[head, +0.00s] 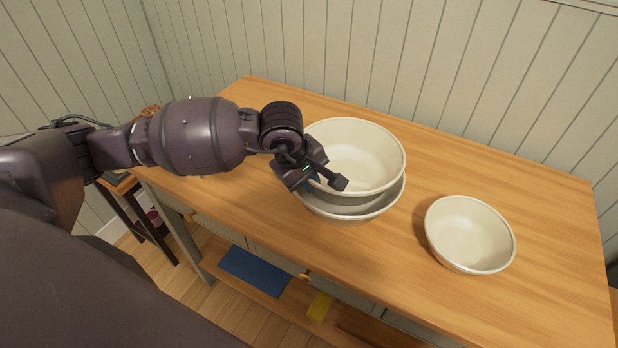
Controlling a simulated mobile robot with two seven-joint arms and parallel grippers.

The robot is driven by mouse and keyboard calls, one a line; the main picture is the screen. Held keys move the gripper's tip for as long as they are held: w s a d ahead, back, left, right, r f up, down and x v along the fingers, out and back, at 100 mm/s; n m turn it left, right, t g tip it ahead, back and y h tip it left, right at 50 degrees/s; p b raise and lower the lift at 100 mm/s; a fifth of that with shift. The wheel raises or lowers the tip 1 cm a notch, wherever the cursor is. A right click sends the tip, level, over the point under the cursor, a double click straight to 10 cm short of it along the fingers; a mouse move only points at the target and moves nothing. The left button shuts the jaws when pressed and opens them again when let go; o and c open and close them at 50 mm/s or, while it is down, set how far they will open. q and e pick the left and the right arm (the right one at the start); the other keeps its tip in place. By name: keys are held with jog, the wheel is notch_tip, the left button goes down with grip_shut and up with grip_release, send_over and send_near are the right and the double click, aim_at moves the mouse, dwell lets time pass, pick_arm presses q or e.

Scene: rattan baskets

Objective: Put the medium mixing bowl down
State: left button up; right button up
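The medium mixing bowl (365,150), cream-white and round, is upright in the middle of the picture. It sits over a large bowl (375,207) with a greyish inside, whose front rim shows below it. I cannot tell whether the two bowls touch. My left gripper (327,183) is at the medium bowl's front-left rim, with one finger over the inside and the other outside, and looks shut on that rim. The rest of the large bowl is hidden behind the medium bowl and my gripper. My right gripper is not in view.
A smaller cream bowl (468,233) stands at the right on the wooden counter (540,205). The counter is clear between the bowls and at the far right. A panelled wall (470,70) runs behind. A lower shelf holds a blue item (254,270) and a yellow item (320,306).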

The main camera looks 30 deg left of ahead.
pick_arm(q)
jog(key=o, duration=0.4)
jog(key=shift+r, duration=0.1)
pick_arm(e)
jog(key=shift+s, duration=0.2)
